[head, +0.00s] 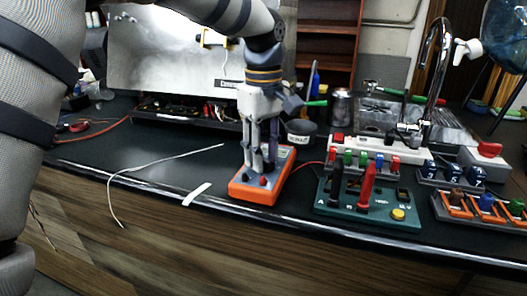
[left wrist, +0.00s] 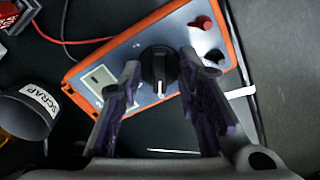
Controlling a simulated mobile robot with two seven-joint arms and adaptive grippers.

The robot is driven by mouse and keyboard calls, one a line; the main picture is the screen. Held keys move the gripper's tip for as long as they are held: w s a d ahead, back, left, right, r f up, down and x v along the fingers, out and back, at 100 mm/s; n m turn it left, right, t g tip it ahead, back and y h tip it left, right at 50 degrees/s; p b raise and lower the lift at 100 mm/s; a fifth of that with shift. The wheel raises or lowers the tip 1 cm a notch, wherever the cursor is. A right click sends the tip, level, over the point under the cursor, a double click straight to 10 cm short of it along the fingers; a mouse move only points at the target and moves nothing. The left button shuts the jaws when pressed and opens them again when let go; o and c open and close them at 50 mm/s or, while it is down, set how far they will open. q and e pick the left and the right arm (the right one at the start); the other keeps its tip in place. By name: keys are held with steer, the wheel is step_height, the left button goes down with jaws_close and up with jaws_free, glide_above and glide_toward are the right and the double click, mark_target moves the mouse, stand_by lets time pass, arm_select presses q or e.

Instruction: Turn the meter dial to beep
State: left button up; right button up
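The meter (head: 257,192) is an orange-rimmed box with a grey face on the dark bench. It also shows in the left wrist view (left wrist: 228,34), with a small pale display (left wrist: 98,79) and a black dial (left wrist: 158,62). A white pointer mark on the dial points toward the bottom of the wrist picture. My left gripper (head: 259,168) points down over the meter. In the wrist view its fingers (left wrist: 160,62) stand on either side of the dial, apart, with narrow gaps seeming to show. Contact cannot be told. My right gripper is in neither view.
A green board (head: 340,212) with black and red probes stands right of the meter. Orange racks (head: 480,212) stand farther right. A scrap cup (left wrist: 28,108) is beside the meter. A white cable (head: 160,162) lies on clear bench to the left.

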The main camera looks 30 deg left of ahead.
arm_select(q)
jaws_close()
